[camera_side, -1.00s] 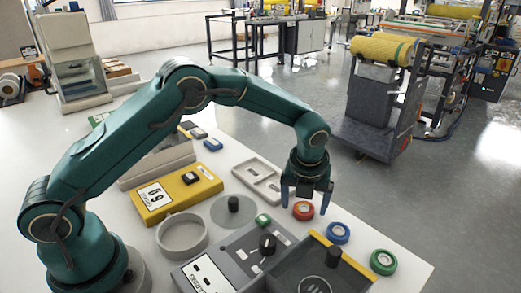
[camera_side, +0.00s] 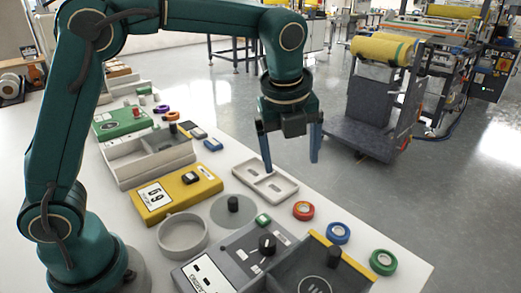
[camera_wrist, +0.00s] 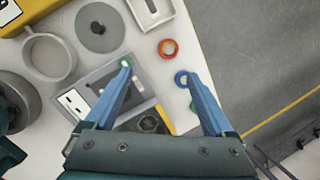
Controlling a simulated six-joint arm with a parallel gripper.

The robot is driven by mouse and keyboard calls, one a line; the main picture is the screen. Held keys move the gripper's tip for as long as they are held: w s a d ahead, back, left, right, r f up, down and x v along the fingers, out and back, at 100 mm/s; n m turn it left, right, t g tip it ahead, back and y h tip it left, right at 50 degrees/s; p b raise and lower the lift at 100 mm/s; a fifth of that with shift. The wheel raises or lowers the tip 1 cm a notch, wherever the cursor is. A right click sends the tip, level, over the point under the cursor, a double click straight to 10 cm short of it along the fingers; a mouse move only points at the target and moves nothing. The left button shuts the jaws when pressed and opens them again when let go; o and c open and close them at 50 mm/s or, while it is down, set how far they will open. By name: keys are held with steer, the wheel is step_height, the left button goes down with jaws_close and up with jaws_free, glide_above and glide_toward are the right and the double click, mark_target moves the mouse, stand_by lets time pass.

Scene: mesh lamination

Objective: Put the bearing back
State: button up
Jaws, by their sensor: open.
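No part is labelled as the bearing; the ring-shaped parts are the likeliest. A red ring (camera_side: 303,210), a blue ring (camera_side: 338,233) and a green ring (camera_side: 383,262) lie apart on the white table along its right edge. The red ring (camera_wrist: 168,48) and blue ring (camera_wrist: 182,78) also show in the wrist view, the blue one close to a fingertip in the picture. A pale tray (camera_side: 288,189) with shallow compartments lies behind the red ring and looks empty. My gripper (camera_side: 291,165) is open and empty, raised above the table near the tray; one finger overlaps the tray in the side view.
A grey panel (camera_side: 225,255) with a dark knob and an open grey box (camera_side: 345,262) with a yellow edge stand in front. A round grey dish (camera_side: 183,237), a grey disc (camera_side: 222,218) and a yellow box (camera_side: 160,205) stand left. A cart (camera_side: 375,105) stands beyond the table.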

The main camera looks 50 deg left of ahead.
steer(key=s+a+n+t, duration=0.1)
steer(key=s+a+n, duration=0.1)
steer(key=s+n, duration=0.7)
steer(key=s+a+n+t+h, duration=0.1)
steer(key=s+a+n, duration=0.1)
steer(key=s+n, duration=0.7)
steer(key=shift+a+n+t, duration=0.3)
steer(key=shift+a+n, duration=0.1)
steer(key=shift+n, duration=2.7)
